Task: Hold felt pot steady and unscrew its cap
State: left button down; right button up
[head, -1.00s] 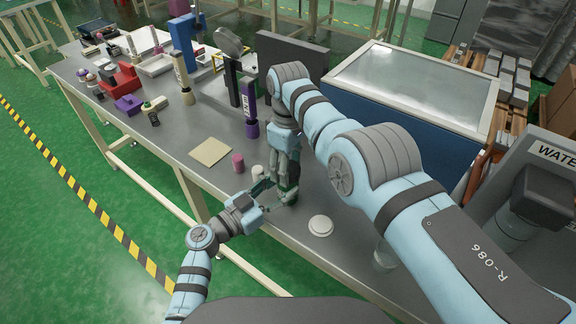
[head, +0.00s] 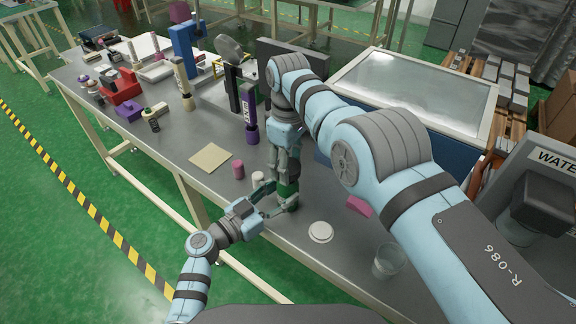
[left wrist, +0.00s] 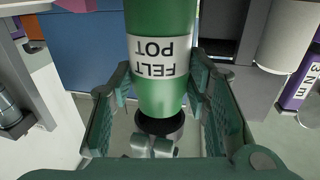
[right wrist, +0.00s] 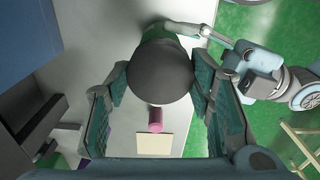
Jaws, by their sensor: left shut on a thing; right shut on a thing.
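The felt pot is a green upright pot whose label reads upside down in the left wrist view (left wrist: 163,75). In the head view a bit of green (head: 289,188) shows between the grippers. My left gripper (head: 276,200) comes from the side and is shut on the pot's body, its pads on both sides in the left wrist view. My right gripper (head: 286,168) points down from above and is shut on the dark round cap (right wrist: 160,72). The cap also shows in the left wrist view (left wrist: 160,124). The cap hides most of the pot in the right wrist view.
A pink cylinder (head: 238,168), a white cylinder (head: 258,178) and a beige pad (head: 209,157) stand or lie left of the pot. A white disc (head: 320,231), a pink block (head: 359,206) and a clear cup (head: 387,261) are to the right. A purple-handled tool (head: 250,115) stands behind.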

notch_tip(320, 180, up, 3)
jog(key=shift+r, duration=0.1)
pick_arm(q)
jog(key=c, duration=0.8)
grip_release()
